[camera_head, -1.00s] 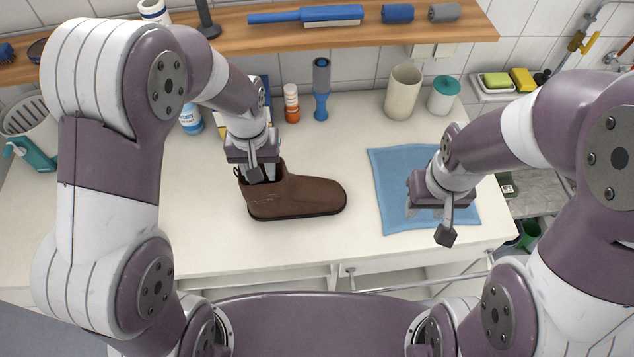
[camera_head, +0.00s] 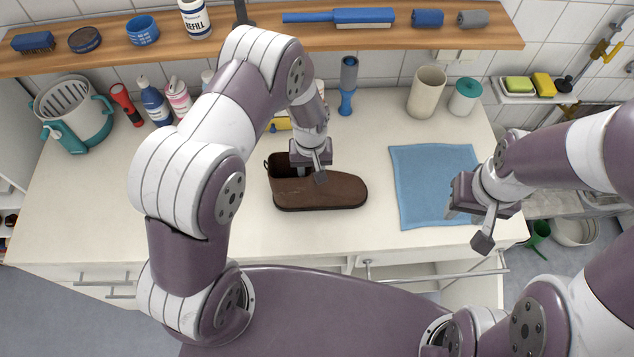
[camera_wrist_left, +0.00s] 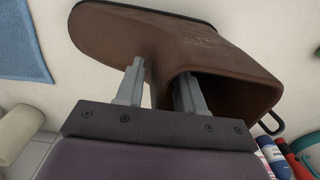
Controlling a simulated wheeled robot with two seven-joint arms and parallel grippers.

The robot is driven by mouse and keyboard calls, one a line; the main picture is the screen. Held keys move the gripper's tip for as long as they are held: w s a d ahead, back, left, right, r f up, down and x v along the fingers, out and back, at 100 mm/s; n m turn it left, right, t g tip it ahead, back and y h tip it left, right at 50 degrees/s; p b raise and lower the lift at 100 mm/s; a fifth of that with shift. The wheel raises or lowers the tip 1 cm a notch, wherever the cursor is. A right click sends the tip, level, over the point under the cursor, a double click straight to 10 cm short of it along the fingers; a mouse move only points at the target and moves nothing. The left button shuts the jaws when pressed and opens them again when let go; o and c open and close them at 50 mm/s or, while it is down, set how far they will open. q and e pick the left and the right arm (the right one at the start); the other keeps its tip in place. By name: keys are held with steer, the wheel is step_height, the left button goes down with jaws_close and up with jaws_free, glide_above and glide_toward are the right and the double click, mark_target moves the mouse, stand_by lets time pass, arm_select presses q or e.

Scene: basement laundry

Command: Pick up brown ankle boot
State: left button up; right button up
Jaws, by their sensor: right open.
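The brown ankle boot (camera_head: 335,192) lies on the white counter, sole toward me, toe to the right, its open shaft at the left. It also shows in the left wrist view (camera_wrist_left: 215,50). My left gripper (camera_head: 309,172) is over the front of the shaft opening. In the left wrist view its fingers (camera_wrist_left: 160,85) are apart, one in the opening and one outside, with the shaft's wall between them. I cannot tell whether they press on it. My right gripper (camera_head: 466,216) is open and empty near the counter's front right edge, by the blue cloth.
A blue cloth (camera_head: 425,185) lies right of the boot. A blue bottle-like item (camera_head: 348,88), a beige cup (camera_head: 427,92) and a teal-lidded jar (camera_head: 465,97) stand behind. Several bottles and a teal-and-white bucket (camera_head: 75,115) stand at the back left. The wooden shelf (camera_head: 265,35) runs above.

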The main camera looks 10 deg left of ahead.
arm_select(q)
steer(key=shift+d+f, duration=0.1)
steer(key=shift+f, duration=0.45)
jaws_close()
steer(key=shift+s, duration=0.1)
stand_by(0.9)
